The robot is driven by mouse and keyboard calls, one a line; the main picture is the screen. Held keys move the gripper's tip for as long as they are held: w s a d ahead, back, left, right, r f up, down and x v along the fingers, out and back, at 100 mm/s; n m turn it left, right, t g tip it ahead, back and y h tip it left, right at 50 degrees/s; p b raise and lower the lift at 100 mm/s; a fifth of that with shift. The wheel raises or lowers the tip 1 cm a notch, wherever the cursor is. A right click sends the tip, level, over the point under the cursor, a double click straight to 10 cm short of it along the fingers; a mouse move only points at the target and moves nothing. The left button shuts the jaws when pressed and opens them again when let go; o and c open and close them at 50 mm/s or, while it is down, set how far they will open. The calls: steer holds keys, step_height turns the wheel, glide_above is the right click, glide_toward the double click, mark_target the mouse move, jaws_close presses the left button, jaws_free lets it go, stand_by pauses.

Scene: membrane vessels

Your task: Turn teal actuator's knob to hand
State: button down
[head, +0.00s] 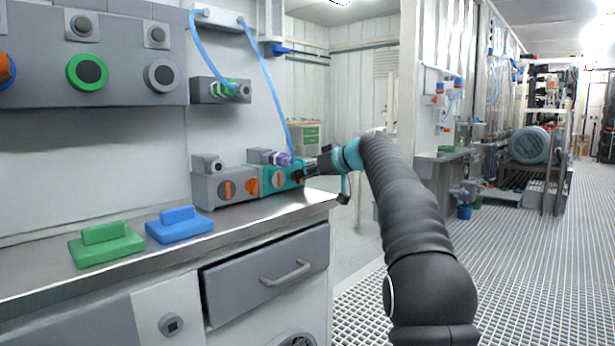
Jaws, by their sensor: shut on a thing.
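The teal actuator (266,184) is a small box near the right end of the grey counter. A round dial (278,180) shows on its front, and a purple fitting with a blue hose sits on top. My gripper (299,176) comes in from the right and is shut at the actuator's right end. Its dark fingers are around the knob there, hiding most of it; only a little orange shows. The knob's exact angle cannot be told.
Green (106,244) and blue (179,225) handled blocks lie on the counter (60,281). A blue hose (268,80) hangs above the teal actuator. Open grated floor (520,270) lies to the right.

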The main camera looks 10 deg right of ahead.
steer(key=shift+w+a+f, duration=0.1)
steer(key=shift+a+f, duration=0.15)
steer(key=c, duration=1.2)
jaws_free()
steer(key=shift+c, duration=0.2)
steer(key=shift+o, duration=0.2)
steer(key=shift+a, duration=0.15)
steer(key=shift+d+r, duration=0.15)
steer(key=shift+d, duration=0.25)
steer(key=v, duration=1.2)
steer(key=shift+a, duration=0.1)
